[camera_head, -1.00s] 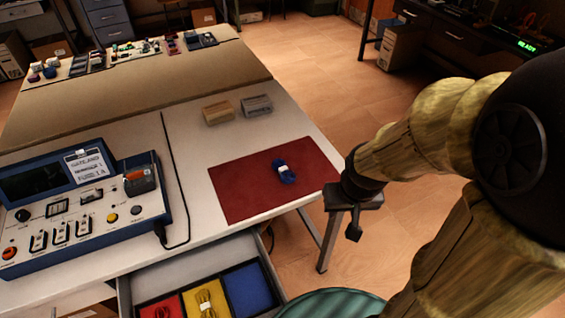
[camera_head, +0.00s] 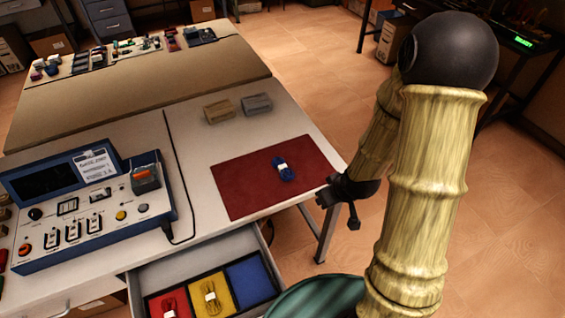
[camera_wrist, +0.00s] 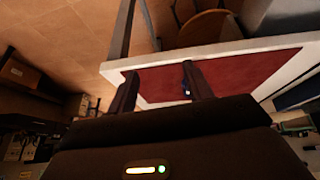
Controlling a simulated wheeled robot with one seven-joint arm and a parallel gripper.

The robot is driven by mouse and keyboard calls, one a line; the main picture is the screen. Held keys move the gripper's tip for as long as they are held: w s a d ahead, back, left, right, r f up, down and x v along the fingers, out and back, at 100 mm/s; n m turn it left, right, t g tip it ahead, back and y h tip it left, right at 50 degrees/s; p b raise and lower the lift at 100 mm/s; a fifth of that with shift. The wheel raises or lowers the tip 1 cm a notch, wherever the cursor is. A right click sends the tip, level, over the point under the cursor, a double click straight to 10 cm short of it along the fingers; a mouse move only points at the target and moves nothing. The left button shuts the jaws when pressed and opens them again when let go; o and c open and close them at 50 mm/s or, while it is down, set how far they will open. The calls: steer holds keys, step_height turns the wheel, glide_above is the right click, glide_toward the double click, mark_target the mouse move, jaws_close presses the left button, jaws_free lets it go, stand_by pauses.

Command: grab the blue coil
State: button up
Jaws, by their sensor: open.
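The blue coil (camera_head: 283,169), with a white band around its middle, lies on the red mat (camera_head: 240,190) near the table's right edge. My gripper (camera_head: 328,190) is at the mat's right corner, to the right of the coil and apart from it. In the wrist view, my gripper (camera_wrist: 158,82) has its two fingers spread with nothing between them. A small part of the blue coil (camera_wrist: 186,90) shows beside the right finger, which partly hides it.
An open drawer (camera_head: 190,262) below holds a red compartment and a yellow compartment, each with a coil, and an empty blue compartment (camera_head: 250,280). A blue control console (camera_head: 95,205) stands left. Two small blocks (camera_head: 220,111) sit behind the mat.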

steer(key=w+a+t+y+p, duration=0.2)
steer(key=a+t+y+p, duration=0.2)
steer(key=a+t+p, duration=0.2)
steer(key=shift+t+y+p, duration=0.4)
steer(key=shift+t+p, duration=0.2)
steer(key=shift+p, duration=0.2)
steer(key=shift+w+f+n, duration=0.1)
steer(key=shift+f+n, duration=0.05)
steer(key=shift+n, duration=0.15)
